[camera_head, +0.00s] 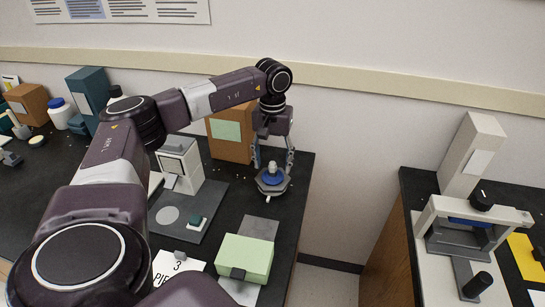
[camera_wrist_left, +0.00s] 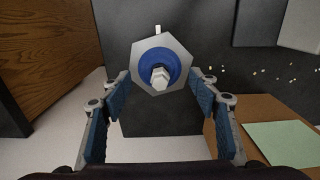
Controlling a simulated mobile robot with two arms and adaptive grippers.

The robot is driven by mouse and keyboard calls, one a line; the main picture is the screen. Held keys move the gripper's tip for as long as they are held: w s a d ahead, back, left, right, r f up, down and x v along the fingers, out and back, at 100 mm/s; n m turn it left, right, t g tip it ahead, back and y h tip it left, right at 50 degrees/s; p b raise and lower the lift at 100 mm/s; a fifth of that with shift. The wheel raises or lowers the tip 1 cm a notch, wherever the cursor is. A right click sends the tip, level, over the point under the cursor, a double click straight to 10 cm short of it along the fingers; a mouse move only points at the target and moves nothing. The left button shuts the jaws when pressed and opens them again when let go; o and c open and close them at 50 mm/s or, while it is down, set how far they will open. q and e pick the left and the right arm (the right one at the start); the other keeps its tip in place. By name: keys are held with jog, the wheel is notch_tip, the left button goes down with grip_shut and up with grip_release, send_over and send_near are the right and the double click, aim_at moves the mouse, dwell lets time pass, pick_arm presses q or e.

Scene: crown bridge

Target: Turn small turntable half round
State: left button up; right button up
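The small turntable (camera_head: 271,184) is a grey hexagonal plate with a blue disc and a pale knob-like piece on top. It stands near the dark bench's right edge. In the left wrist view the turntable (camera_wrist_left: 177,48) lies straight ahead, with a small white mark at its far edge. My left gripper (camera_head: 273,163) comes down over it from above. In the left wrist view my left gripper (camera_wrist_left: 160,80) is open, its blue-padded fingers wide apart near the plate's two near sides. I cannot tell whether they touch it. My right gripper is not in view.
A brown box with a green label (camera_head: 226,131) stands close behind left of the turntable. A pale green block (camera_head: 245,257) and a grey-white device (camera_head: 180,160) stand on the same bench. A gap separates this bench from the right one, which holds a grey frame (camera_head: 470,225).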

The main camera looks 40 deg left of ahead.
pick_arm(q)
jog(key=c, duration=1.3)
jog(key=shift+o, duration=0.2)
jog(key=shift+r+n+p, duration=0.1)
jog(key=shift+n+p, duration=0.2)
jog(key=shift+n, duration=0.3)
jog(key=shift+n+p, duration=0.3)
jog(key=shift+n, duration=0.8)
jog(key=shift+n+p, duration=0.5)
jog(key=shift+n, duration=1.2)
